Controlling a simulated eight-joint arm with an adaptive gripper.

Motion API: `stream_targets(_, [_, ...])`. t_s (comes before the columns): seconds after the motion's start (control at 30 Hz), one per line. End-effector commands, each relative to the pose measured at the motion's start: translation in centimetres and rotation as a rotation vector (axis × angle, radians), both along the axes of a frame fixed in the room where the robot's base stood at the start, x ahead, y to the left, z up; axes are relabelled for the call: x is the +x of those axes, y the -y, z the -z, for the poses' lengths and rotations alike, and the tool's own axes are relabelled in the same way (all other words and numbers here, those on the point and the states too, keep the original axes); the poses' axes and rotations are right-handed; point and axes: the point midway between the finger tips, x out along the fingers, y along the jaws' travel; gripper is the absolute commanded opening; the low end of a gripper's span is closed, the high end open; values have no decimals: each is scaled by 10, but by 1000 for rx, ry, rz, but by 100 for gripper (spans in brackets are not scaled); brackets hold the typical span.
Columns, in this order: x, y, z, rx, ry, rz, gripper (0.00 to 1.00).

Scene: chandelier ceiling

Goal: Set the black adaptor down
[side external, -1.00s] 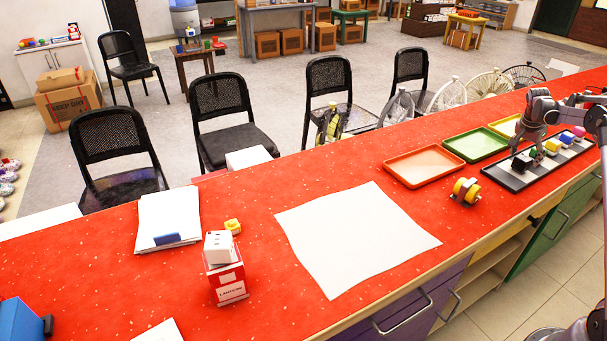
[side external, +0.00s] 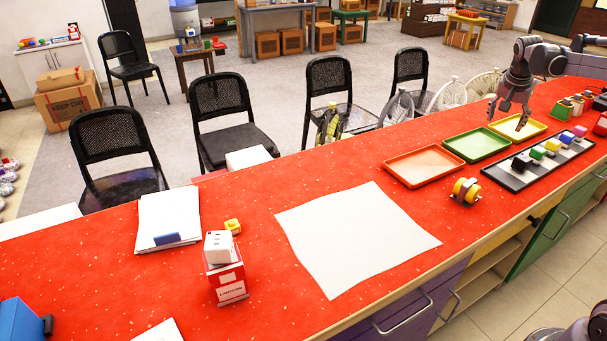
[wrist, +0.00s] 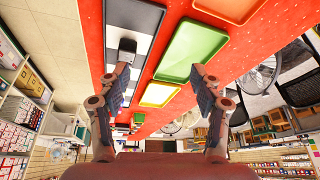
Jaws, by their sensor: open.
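The black adaptor (side external: 521,163) rests on the near left end of the black-and-white board (side external: 513,181). In the wrist view the adaptor (wrist: 127,46) sits on the board by the left fingertip in the picture. My gripper (side external: 507,122) is open and empty, raised above the counter near the yellow and green trays. In the wrist view my gripper (wrist: 160,70) has its two fingers wide apart with nothing between them.
Green (side external: 477,145), yellow (side external: 517,127) and orange (side external: 424,166) trays lie beside the board. Several coloured blocks stand along the board behind the adaptor. A white sheet (side external: 355,235) covers the counter's middle.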

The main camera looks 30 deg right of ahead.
Motion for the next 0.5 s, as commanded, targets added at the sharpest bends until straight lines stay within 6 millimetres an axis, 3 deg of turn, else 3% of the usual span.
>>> stream_targets(0.03, [2, -29, -10, -5, 6, -69, 65])
stream_targets(0.27, [-6, -141, -35, -27, 34, -363, 65])
stream_targets(0.5, [-42, -247, -38, -58, 69, -662, 65])
